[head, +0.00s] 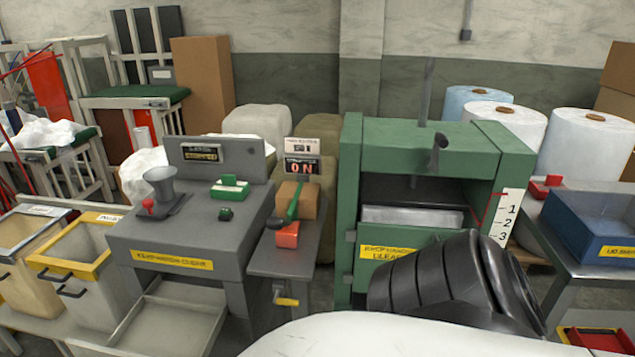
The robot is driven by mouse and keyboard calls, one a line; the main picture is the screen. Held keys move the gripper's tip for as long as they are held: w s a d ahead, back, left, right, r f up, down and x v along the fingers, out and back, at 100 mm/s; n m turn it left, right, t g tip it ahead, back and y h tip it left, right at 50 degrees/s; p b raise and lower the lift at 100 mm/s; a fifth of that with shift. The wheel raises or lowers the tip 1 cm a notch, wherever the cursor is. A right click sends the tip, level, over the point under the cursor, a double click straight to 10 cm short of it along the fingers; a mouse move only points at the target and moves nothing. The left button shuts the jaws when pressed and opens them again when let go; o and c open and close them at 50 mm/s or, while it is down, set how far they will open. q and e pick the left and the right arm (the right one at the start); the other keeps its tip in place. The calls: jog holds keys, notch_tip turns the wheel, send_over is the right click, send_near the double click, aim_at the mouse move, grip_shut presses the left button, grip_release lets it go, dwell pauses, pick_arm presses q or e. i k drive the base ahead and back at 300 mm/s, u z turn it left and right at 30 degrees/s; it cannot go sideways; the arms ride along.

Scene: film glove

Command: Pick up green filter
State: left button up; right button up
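A green block-like piece with a white front (230,188) sits on top of the grey machine left of centre; a small dark green piece (226,214) lies just in front of it. I cannot tell for certain which of them is the green filter. Neither of my grippers shows. A black ribbed part, which looks like my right arm, rises at the lower right in front of the green press, well to the right of both green pieces. Nothing covers the green pieces.
The grey machine (130,235) also carries a grey funnel (160,180). To its right a stand holds a red block with a green lever (290,215). The green press (375,190) stands right of centre.

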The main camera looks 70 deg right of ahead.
aim_at(228, 189)
jog(key=z, duration=2.35)
